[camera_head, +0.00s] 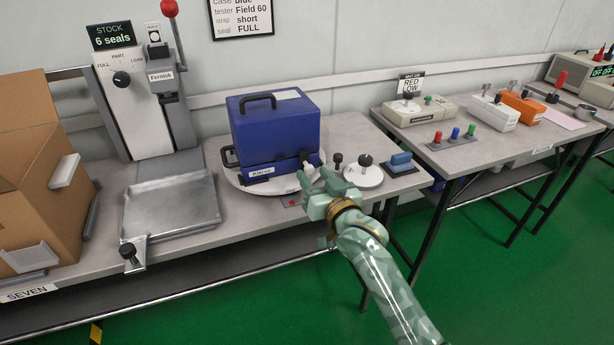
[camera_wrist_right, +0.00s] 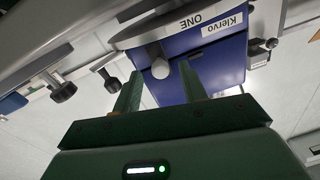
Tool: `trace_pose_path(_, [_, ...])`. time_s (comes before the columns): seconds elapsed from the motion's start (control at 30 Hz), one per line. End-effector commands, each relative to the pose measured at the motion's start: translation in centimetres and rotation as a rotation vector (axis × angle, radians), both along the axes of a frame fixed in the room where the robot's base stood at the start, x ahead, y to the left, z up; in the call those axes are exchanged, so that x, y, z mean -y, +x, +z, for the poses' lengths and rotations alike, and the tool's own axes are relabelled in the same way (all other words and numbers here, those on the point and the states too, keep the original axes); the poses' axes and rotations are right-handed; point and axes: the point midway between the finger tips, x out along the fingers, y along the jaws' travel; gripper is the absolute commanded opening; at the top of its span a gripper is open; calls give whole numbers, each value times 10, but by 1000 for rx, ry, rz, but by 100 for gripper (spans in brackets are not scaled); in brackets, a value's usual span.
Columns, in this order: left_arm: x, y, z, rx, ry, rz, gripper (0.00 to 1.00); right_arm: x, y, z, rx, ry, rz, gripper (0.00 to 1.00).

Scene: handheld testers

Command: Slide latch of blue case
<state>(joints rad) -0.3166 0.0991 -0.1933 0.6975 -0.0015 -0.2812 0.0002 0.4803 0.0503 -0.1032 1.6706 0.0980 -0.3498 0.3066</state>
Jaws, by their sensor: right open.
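The blue case (camera_head: 275,130) stands on a round white turntable (camera_head: 248,186) on the near bench, with a black handle on its lid and a "Klervo" label low on its front. A pale knob-like latch (camera_head: 308,166) is at the case's lower right corner. My right gripper (camera_head: 316,178) is open just in front of that corner. In the right wrist view the latch (camera_wrist_right: 160,68) shows between and beyond the tips of the open fingers (camera_wrist_right: 160,85), against the blue case (camera_wrist_right: 215,68). I cannot tell whether they touch. My left gripper is not in view.
Right of the case are a white disc with a black knob (camera_head: 363,170) and a blue block on a dark base (camera_head: 401,161). Left are a metal tray (camera_head: 170,207), a lever press (camera_head: 145,100) and a cardboard box (camera_head: 35,150). A second bench (camera_head: 480,150) holds several testers.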

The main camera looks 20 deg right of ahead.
Motion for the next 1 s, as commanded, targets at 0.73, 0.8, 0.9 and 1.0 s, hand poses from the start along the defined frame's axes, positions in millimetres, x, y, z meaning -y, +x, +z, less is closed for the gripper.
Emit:
trace_pose_path(0.73, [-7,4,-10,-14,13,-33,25,-3,32,1,0,1,1,0])
trace_pose_path(0.8, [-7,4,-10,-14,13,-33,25,-3,32,1,0,1,1,0])
trace_pose_path(0.9, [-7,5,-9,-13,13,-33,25,-4,32,1,0,2,1,0])
trace_pose_path(1.0, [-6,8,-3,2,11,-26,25,-17,31,5,1,7,2,0])
